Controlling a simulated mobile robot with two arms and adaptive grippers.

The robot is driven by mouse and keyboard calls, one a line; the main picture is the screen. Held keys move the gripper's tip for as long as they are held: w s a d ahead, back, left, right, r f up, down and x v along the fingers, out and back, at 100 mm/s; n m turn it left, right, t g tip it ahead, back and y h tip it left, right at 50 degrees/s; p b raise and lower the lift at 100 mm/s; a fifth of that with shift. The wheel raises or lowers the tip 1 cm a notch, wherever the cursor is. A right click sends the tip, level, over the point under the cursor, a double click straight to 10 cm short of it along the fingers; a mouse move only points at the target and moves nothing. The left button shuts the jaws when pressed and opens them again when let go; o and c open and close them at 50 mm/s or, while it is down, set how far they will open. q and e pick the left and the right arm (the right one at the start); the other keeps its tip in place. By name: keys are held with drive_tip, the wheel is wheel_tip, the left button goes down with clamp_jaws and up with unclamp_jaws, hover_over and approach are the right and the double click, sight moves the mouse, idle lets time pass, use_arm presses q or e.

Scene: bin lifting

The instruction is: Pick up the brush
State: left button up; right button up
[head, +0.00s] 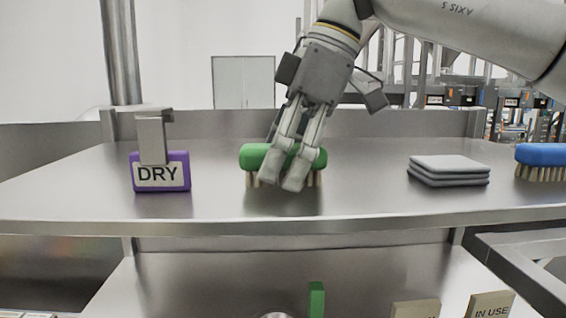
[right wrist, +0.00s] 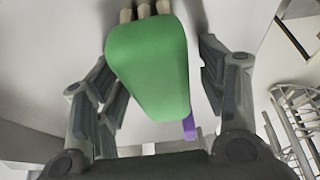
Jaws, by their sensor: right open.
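A green brush (head: 256,155) with pale bristles stands on the steel shelf, bristles down, in the middle of the head view. My right gripper (head: 281,181) reaches down in front of it and hides part of its middle. In the right wrist view the green brush (right wrist: 152,65) lies between the two open fingers of the right gripper (right wrist: 158,85), with a gap on both sides. A blue brush (head: 542,155) with pale bristles stands at the right edge of the head view. My left gripper is not in view.
A stack of grey folded cloths (head: 449,170) lies between the two brushes. The steel shelf (head: 370,200) is otherwise clear. Below it are a green block (head: 316,299) and an IN USE sign (head: 490,308).

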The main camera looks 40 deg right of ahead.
drive_tip(key=shift+s, duration=0.1)
drive_tip(key=c, duration=1.1)
drive_tip(key=shift+r, duration=0.1)
drive_tip(key=shift+r, duration=0.25)
drive_tip(key=shift+w+d+r, duration=0.1)
drive_tip(key=shift+w+r, duration=0.15)
drive_tip(key=shift+r, duration=0.75)
drive_tip(key=shift+s+a+r, duration=1)
drive_tip(key=shift+s+r, duration=0.8)
drive_tip(key=shift+s, duration=0.4)
drive_tip(key=shift+s+a+r, duration=1)
drive_tip(key=shift+s+r, duration=0.8)
drive_tip(key=shift+s, duration=0.4)
drive_tip(key=shift+s+a+r, duration=1)
drive_tip(key=shift+s+r, duration=0.8)
drive_tip(key=shift+s, duration=0.4)
